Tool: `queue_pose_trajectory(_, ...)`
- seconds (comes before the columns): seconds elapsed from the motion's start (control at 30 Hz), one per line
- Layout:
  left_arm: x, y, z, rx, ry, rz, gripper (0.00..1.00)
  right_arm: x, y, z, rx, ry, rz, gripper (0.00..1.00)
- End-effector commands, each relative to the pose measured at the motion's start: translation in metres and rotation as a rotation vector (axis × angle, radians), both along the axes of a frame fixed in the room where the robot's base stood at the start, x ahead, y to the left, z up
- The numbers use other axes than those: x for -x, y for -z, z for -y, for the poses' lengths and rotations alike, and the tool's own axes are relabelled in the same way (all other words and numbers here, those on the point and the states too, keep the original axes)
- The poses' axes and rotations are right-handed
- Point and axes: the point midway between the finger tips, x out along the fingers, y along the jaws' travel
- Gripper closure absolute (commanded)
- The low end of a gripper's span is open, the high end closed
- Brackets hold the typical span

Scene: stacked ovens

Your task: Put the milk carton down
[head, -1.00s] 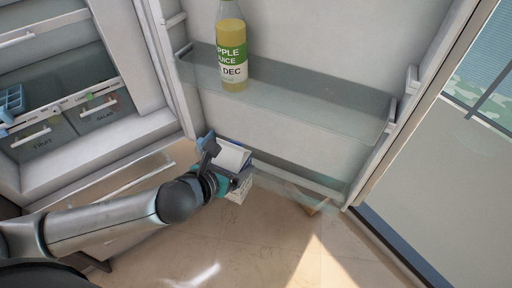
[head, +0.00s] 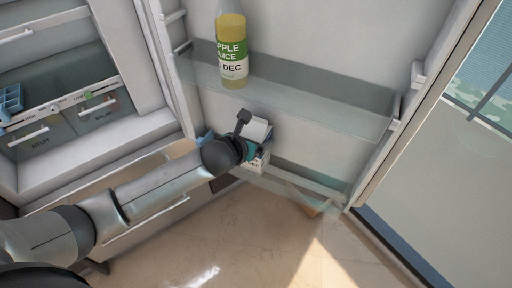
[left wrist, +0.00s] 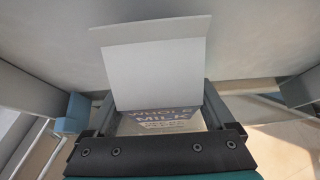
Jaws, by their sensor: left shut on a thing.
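The milk carton (left wrist: 155,75) fills the middle of the left wrist view, with a white gabled top and the words "WHOLE MILK" on its face. In the head view the carton (head: 258,130) shows partly behind my left gripper (head: 250,137), at the lower shelf of the open fridge door. My left gripper is shut on the carton. Whether the carton's base touches the shelf is hidden. My right gripper is not in view.
The lower door shelf (head: 300,186) has free room right of the carton. Above it, the upper door shelf (head: 320,100) holds an apple juice bottle (head: 232,50). Fridge drawers (head: 98,112) stand at left.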

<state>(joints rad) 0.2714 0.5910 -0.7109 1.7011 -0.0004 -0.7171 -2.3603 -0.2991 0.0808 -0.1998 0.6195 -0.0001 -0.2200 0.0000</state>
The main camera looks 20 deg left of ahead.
Motion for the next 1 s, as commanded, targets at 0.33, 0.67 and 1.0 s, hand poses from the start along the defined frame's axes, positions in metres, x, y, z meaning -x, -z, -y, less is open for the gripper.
queue_pose_trajectory(0.33, -0.005, 0.034, 0.002, 0.005, 0.001, 0.009, 1.00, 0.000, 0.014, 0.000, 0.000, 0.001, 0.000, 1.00)
queue_pose_trajectory(0.67, -0.005, 0.035, 0.002, 0.003, 0.002, 0.009, 1.00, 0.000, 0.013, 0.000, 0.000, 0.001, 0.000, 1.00)
queue_pose_trajectory(1.0, -0.003, 0.041, 0.001, 0.001, 0.001, 0.000, 0.00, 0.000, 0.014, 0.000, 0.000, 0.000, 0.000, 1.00)
